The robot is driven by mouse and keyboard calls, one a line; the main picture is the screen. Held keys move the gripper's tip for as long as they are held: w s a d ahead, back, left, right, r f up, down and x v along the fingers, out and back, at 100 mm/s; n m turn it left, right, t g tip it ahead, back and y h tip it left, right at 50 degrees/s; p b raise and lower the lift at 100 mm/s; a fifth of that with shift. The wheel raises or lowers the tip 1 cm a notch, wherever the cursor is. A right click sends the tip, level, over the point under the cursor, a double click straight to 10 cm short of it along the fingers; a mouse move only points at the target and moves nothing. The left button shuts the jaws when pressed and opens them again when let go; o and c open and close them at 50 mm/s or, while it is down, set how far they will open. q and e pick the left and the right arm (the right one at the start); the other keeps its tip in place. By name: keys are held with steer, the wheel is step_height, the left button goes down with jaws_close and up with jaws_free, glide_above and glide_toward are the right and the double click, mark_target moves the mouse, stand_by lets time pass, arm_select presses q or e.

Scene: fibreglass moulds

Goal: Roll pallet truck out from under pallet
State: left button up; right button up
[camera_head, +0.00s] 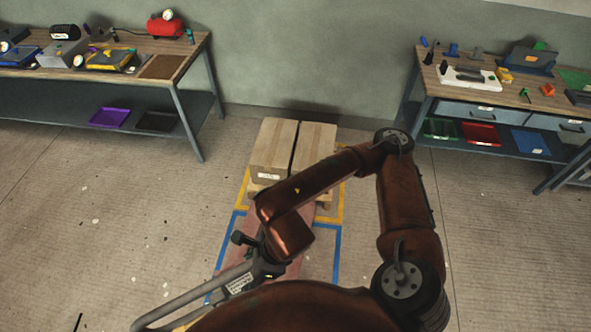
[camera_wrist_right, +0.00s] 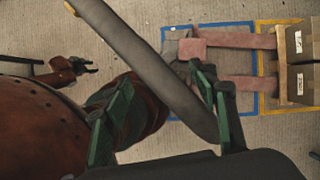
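The pallet (camera_head: 325,204) carries two cardboard boxes (camera_head: 275,150) inside a yellow floor outline. The pallet truck's reddish forks (camera_wrist_right: 240,83) run up to the pallet's edge in the right wrist view; how far they reach under it is hidden. The truck's grey handle (camera_head: 190,294) slopes toward me at lower left, and it crosses the right wrist view (camera_wrist_right: 145,62) diagonally. My right gripper (camera_wrist_right: 172,82) has its green fingers spread apart at the handle; contact is unclear. In the head view my arm mostly hides it. My left gripper (camera_wrist_right: 92,67) is small, its fingers parted, away from the truck.
A blue floor outline (camera_head: 336,256) surrounds the truck in front of the pallet. A workbench (camera_head: 163,66) with tools stands at back left, another (camera_head: 515,96) at back right. The wall is close behind the pallet.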

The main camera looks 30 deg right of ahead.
step_height(320, 180, up, 8)
steer(key=shift+r, duration=0.1)
step_height(320, 180, up, 9)
steer(key=s+a+p, duration=0.2)
steer(key=p, duration=0.1)
steer(key=shift+a, duration=0.15)
stand_by(0.4)
stand_by(0.4)
